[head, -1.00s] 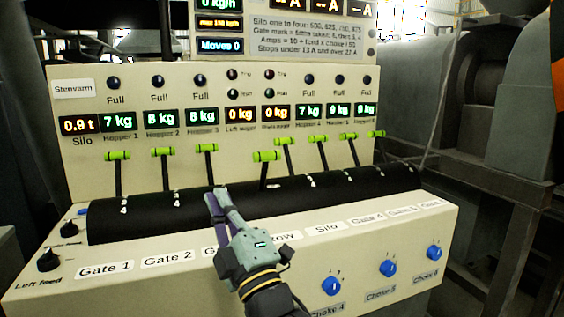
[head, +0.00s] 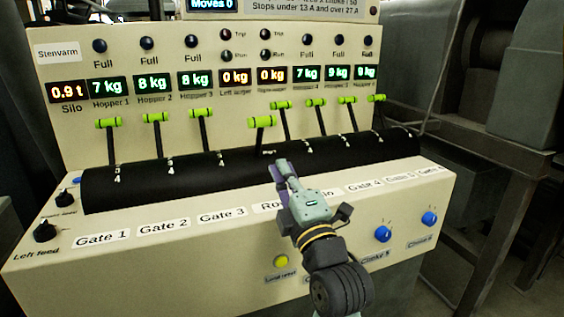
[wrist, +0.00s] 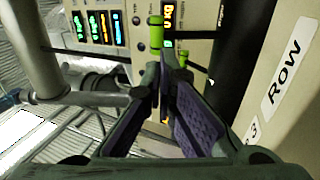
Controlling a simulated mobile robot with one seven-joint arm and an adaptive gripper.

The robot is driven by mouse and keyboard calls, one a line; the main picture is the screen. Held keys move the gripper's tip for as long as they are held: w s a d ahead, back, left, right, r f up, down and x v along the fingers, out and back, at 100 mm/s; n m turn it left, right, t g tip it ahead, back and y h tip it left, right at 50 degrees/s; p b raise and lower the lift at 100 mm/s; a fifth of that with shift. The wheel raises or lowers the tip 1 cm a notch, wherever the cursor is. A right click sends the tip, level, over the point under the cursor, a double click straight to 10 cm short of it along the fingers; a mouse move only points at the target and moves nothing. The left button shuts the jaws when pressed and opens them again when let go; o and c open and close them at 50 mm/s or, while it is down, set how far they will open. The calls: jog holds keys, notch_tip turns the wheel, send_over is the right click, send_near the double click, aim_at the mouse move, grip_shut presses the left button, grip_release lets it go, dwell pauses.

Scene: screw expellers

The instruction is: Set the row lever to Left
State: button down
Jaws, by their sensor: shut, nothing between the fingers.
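The row lever (head: 262,122) has a bright green handle on a thin black stem. It stands above the black roller cover, closer to the viewer and lower than its neighbours on the right. My gripper (head: 279,167) is shut and empty, just below and slightly right of the row lever in the head view, with its tips over the front of the black cover. In the wrist view the closed fingertips (wrist: 160,75) are close to two green handles, the larger one (wrist: 156,35) above them. I cannot tell whether they touch. The Row label (wrist: 285,66) is on the right.
Green gate levers stand on both sides: Gate 3 (head: 201,112) to the left, the silo lever (head: 281,104) close on the right. The display panel (head: 215,78) rises behind them. Blue choke knobs (head: 383,234) and a yellow button (head: 281,261) are on the front face.

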aim_at(263, 126)
jog(key=p+x, duration=0.4)
jog(key=x, duration=0.6)
jog(key=shift+r, duration=0.2)
jog(key=shift+w+a+r, duration=0.1)
jog(key=shift+w+a, duration=0.1)
jog(key=shift+w, duration=0.45)
jog(key=shift+w+r, duration=0.1)
